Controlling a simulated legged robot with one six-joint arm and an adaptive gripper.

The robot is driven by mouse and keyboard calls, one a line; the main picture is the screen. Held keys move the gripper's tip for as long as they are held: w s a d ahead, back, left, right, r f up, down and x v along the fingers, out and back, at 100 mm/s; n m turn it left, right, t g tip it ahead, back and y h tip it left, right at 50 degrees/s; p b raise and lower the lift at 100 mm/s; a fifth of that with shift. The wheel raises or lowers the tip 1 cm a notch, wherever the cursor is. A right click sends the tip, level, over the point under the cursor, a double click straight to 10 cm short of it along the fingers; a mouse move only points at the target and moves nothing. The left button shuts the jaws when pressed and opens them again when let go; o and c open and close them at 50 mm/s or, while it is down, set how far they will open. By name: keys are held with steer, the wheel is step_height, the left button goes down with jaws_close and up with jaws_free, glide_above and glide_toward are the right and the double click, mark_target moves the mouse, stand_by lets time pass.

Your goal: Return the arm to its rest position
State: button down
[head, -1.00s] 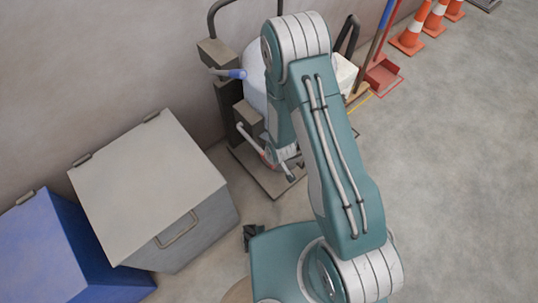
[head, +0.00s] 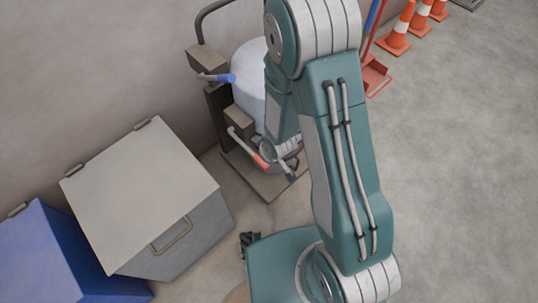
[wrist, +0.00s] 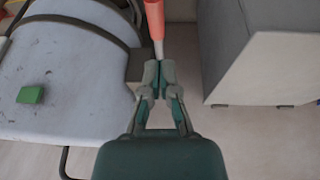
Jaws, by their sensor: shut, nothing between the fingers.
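My gripper (wrist: 158,75) is in the lower middle of the wrist view, its fingertips together with nothing between them. The orange handle (wrist: 154,18) of a lever lies just beyond the fingertips in that view; I cannot tell the exact gap. In the head view my arm rises from its teal base, bends at a high elbow and reaches down beside the pellet bagger. There my gripper (head: 289,168) is small and partly hidden by the forearm, beside the orange lever handle (head: 261,161). A blue-handled lever (head: 218,78) sits higher on the bagger.
A pale bag (head: 250,65) hangs in the bagger; a green patch (wrist: 30,94) shows on a pale surface. A grey lidded bin (head: 140,195) and a blue bin (head: 60,250) stand left. Orange cones (head: 397,32) stand far right. The right floor is clear.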

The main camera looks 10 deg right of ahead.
steer(key=s+d+r+m+t+h, duration=0.1)
steer(key=d+r+m, duration=0.15)
steer(key=r, duration=0.85)
steer(key=s+d+r+m, duration=0.1)
steer(key=d+r, duration=0.3)
steer(key=r, duration=0.7)
steer(key=s+d+r+m, duration=0.2)
steer(key=s+r+m, duration=0.1)
steer(key=s+r, duration=0.9)
step_height(320, 180, up, 3)
steer(key=shift+s+d+f+t, duration=0.15)
steer(key=shift+s+d+t, duration=0.15)
steer(key=shift+d+t, duration=0.1)
